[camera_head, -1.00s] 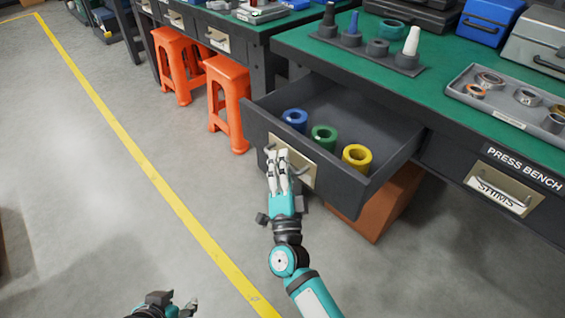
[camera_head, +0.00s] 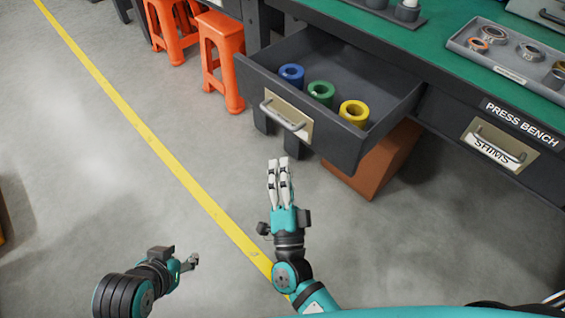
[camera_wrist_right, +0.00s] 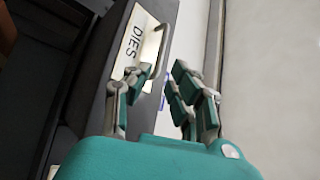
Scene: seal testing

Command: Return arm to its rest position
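My right gripper (camera_head: 279,165) is over the floor, in front of the open drawer (camera_head: 345,150) and clear of its handle (camera_head: 283,115). In the right wrist view its fingers (camera_wrist_right: 160,90) are apart with nothing between them, and the drawer's label reads "DIES". My left gripper (camera_head: 192,262) is low at the left over the floor. It is small and seen side-on, so I cannot tell whether it is open.
The press bench (camera_head: 440,60) stands at the right, with a grey tray of rings (camera_head: 510,82) on its green top. A shut "SHIMS" drawer (camera_head: 495,147) is at the right. An orange-brown box (camera_head: 375,165) is under the open drawer. Orange stools (camera_head: 220,50) stand at the back left.

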